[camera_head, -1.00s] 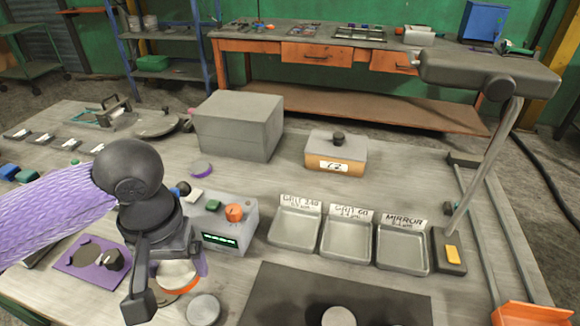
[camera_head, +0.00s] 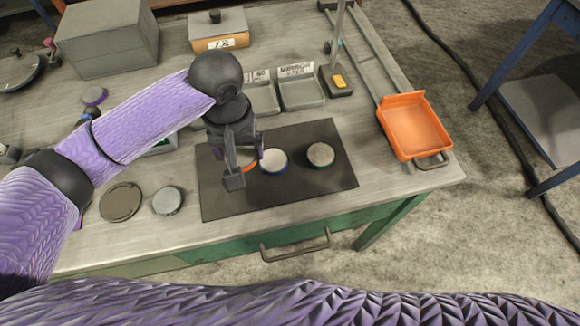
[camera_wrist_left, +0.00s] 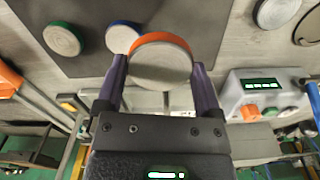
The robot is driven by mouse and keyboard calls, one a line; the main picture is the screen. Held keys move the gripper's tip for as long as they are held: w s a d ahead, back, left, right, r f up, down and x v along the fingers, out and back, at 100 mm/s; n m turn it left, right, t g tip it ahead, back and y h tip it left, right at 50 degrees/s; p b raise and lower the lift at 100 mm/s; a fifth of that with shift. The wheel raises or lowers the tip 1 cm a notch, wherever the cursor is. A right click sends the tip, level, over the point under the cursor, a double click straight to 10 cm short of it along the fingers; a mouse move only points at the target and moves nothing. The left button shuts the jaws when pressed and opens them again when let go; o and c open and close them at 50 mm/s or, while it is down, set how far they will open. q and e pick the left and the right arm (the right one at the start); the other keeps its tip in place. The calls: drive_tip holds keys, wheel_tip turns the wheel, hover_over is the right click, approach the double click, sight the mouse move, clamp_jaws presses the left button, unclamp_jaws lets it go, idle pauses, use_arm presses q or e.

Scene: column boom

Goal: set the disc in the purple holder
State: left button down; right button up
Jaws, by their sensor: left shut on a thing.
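My left gripper (camera_head: 238,172) is shut on a grey-topped disc with an orange rim (camera_head: 248,159), over the dark mat. In the left wrist view the orange-rimmed disc (camera_wrist_left: 160,64) sits between the two fingers (camera_wrist_left: 160,85). I cannot tell whether it touches the mat. My right gripper is not in view.
On the dark mat (camera_head: 220,203) are a blue-rimmed disc (camera_head: 274,161) and a green-rimmed disc (camera_head: 320,154), right of the gripper. A grey disc (camera_head: 167,201) and dark round plate (camera_head: 121,202) lie left. An orange bin (camera_head: 415,127) is at the table's right edge.

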sight(249, 182)
use_arm(q)
drive_tip(key=shift+f, duration=0.1)
wheel_tip(249, 182, down, 10)
drive_tip(key=b, duration=0.4)
drive_tip(key=shift+b, duration=0.35)
unclamp_jaws()
